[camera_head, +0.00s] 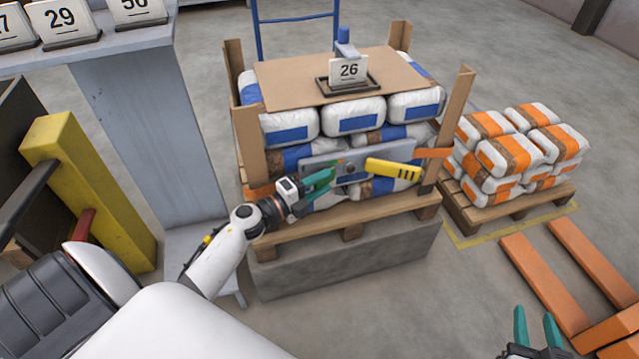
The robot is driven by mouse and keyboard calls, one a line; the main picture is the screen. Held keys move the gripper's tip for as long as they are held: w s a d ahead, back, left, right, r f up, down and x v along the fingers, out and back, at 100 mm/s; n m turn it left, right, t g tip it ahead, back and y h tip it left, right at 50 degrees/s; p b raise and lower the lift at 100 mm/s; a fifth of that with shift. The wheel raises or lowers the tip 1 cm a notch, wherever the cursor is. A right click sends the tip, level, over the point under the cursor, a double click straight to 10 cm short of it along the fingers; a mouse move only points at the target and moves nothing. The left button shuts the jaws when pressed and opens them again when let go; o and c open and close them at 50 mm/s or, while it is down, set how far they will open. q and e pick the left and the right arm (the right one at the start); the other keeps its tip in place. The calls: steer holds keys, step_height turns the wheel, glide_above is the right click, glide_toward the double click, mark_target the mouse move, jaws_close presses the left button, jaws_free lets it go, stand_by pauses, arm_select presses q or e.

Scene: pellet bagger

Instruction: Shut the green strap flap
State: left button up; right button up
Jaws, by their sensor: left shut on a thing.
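A grey strap plate (318,164) with a dark round knob (350,168) sits on the front of the bag stack. A yellow flap (392,169) with black stripes sticks out to its right. My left gripper (331,176) is at the left part of the plate, shut on what appears to be the green strap flap. Its teal fingers cover and blend with the flap, so the flap's outline and angle cannot be told. My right gripper (537,326) is open and empty at the bottom right, away from the stack.
White and blue bags (353,115) are stacked on a wooden pallet (345,222) between corner boards, with a "26" sign (348,70) on top. A grey column (155,130) and yellow post (90,190) stand left. Orange-striped bags (520,150) and orange forks (545,280) are right.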

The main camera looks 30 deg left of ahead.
arm_select(q)
steer(key=shift+a+m+g+h+b, duration=0.3)
steer(key=shift+m+g+h+b, duration=0.3)
steer(key=shift+h, duration=0.4)
arm_select(e)
steer(key=r, duration=0.1)
steer(key=r+t, duration=0.2)
steer(key=shift+w+a+y, duration=0.4)
arm_select(q)
steer(key=o, duration=1)
steer(key=shift+s, duration=0.1)
steer(key=p+v, duration=0.2)
steer(key=v, duration=0.9)
steer(key=shift+s+a+f, duration=0.2)
steer(key=shift+s, duration=0.15)
arm_select(e)
steer(key=s+d+f+g+h, duration=0.1)
steer(key=s+d+f+g, duration=0.1)
steer(key=f, duration=0.4)
steer(key=s+g, duration=0.1)
steer(key=g, duration=0.1)
steer(key=shift+f+g+h, duration=0.25)
steer(key=shift+g+h, duration=0.05)
